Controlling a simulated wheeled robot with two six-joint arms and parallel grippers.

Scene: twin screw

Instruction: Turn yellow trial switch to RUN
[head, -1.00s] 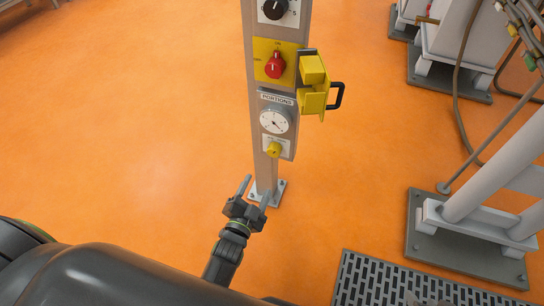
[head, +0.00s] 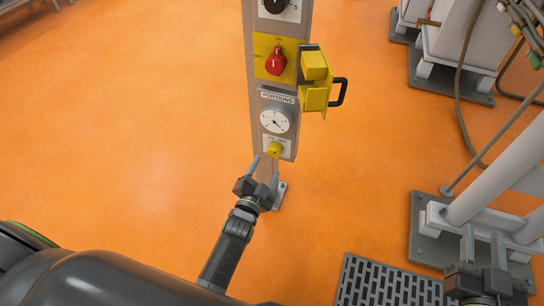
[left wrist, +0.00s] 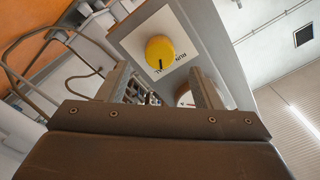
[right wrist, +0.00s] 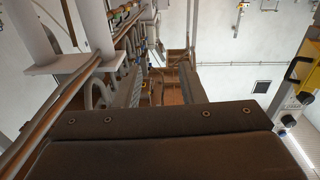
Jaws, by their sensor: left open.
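The yellow trial switch (head: 274,149) is a round knob on a white plate low on the post, below the PORTIONS dial. In the left wrist view the knob (left wrist: 160,50) has a black mark at its lower edge, with inverted lettering beside it, partly readable as RUN. My left gripper (head: 265,171) is open and empty, just below and in front of the knob, fingers pointing up at it. In the left wrist view the knob lies beyond the fingertips, between their lines, apart from them. My right gripper (head: 482,237) is open and empty at the lower right.
Above on the post are the PORTIONS dial (head: 276,119), a red knob (head: 276,62) on a yellow plate, and a yellow hinged guard with black handle (head: 315,80) sticking out right. Grey machine legs (head: 500,170) and a floor grate (head: 385,283) are at right. The orange floor left is clear.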

